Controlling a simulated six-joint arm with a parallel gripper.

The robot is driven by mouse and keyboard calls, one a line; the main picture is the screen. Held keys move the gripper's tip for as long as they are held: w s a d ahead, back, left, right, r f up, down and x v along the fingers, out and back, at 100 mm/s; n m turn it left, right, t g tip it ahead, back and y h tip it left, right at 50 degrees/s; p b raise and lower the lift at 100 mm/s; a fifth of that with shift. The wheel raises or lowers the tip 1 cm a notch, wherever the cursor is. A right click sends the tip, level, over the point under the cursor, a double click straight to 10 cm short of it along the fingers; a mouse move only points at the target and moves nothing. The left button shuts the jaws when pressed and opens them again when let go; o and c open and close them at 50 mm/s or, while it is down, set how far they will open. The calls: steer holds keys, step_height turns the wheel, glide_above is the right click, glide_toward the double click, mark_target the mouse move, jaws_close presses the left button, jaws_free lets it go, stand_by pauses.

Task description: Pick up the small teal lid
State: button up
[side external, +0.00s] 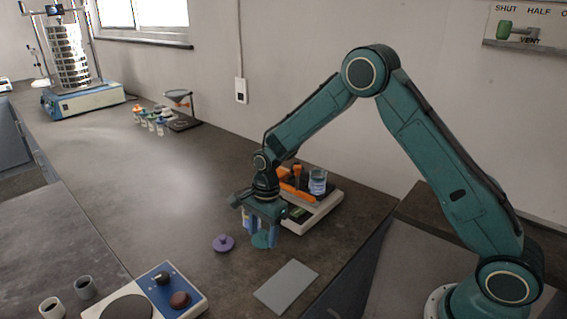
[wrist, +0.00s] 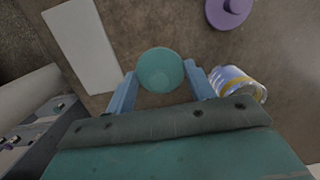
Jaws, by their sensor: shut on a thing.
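The small teal lid (wrist: 160,70) is a round disc between the two blue fingers of my gripper (wrist: 162,92) in the wrist view. In the side external view, the teal lid (side external: 262,240) shows low at the fingertips of my gripper (side external: 263,232), close to the bench top. The gripper is shut on it. I cannot tell whether the lid still touches the bench.
A purple lid (side external: 223,243) lies left of the gripper. A jar (wrist: 237,84) stands right beside one finger. A grey plate (side external: 286,287) lies in front, a balance (side external: 318,212) with a beaker (side external: 318,181) behind. A blue-and-white hotplate (side external: 165,289) is front left.

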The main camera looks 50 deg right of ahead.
mark_target(263, 231)
step_height(263, 231, up, 16)
stand_by(0.4)
stand_by(0.5)
steer(key=w+d+f, duration=0.2)
steer(key=d, duration=2.5)
steer(key=shift+a+f, duration=0.1)
steer(key=shift+f, duration=0.05)
steer(key=shift+f, duration=1.8)
steer(key=shift+f, duration=0.7)
stand_by(1.1)
